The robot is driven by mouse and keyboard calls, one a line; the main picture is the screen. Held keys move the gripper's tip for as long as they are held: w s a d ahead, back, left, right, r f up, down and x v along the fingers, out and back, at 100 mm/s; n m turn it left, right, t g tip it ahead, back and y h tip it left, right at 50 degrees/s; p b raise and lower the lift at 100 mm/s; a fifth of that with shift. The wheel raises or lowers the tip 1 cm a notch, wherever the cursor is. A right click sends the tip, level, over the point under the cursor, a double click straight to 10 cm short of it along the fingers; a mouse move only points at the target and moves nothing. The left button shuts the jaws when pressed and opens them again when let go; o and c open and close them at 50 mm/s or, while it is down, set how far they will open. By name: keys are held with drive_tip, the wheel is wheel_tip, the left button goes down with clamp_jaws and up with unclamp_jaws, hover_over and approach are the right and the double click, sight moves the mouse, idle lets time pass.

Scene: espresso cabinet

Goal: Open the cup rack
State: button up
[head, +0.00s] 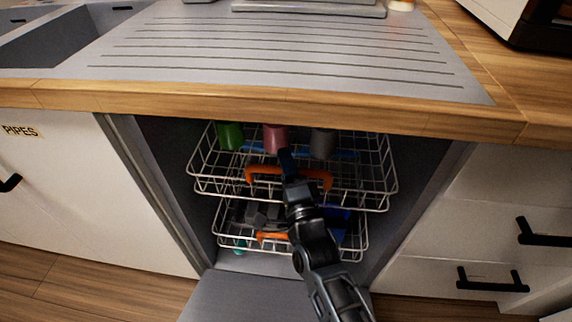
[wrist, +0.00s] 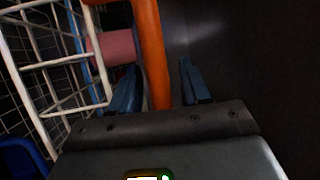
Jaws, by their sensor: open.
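The cup rack (head: 205,170) is the upper white wire rack inside the open dishwasher cabinet. It holds a green cup (head: 230,136), a pink cup (head: 276,138) and a grey cup (head: 322,143). Its orange handle (head: 262,170) runs along the front. My gripper (head: 286,158) is at the middle of this handle. In the wrist view my gripper (wrist: 158,76) is open, with one dark blue finger on each side of the orange handle (wrist: 150,45). I cannot tell whether a finger touches it. The pink cup (wrist: 115,47) shows behind the wires at left.
A lower wire rack (head: 228,242) with its own orange handle and dark items sits below. The dishwasher door (head: 240,295) lies folded down in front. The wooden counter edge (head: 250,96) overhangs the racks. White drawers with black handles (head: 490,286) stand at right.

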drive_tip(key=shift+w+a, duration=0.1)
drive_tip(key=shift+w, duration=0.1)
clamp_jaws()
idle(0.4)
